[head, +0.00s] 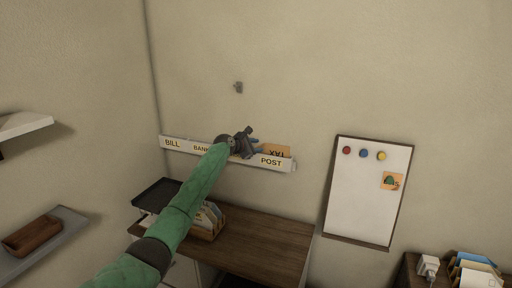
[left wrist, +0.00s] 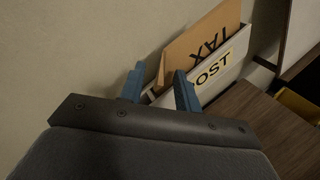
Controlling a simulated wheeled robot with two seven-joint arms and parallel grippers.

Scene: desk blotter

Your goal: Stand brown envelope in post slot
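The brown envelope (head: 277,150), marked TAX upside down in the head view, stands in the POST slot (head: 271,162) of the white wall rack, its upper part showing above the front. In the left wrist view the envelope (left wrist: 203,40) rises behind the POST front (left wrist: 222,72); its lower part is hidden. My left gripper (head: 257,149) is at the envelope's left edge. Its two blue fingers (left wrist: 160,88) are spread apart, with the envelope's near edge seen just beyond the gap between them. I cannot tell whether they touch it. My right gripper is out of view.
The rack also has BILL (head: 173,143) and BANK slots to the left. Below is a brown desk (head: 260,238) with a black tray (head: 157,194) and a wooden letter holder (head: 207,232). A whiteboard (head: 365,205) hangs to the right. A small hook (head: 238,87) is above.

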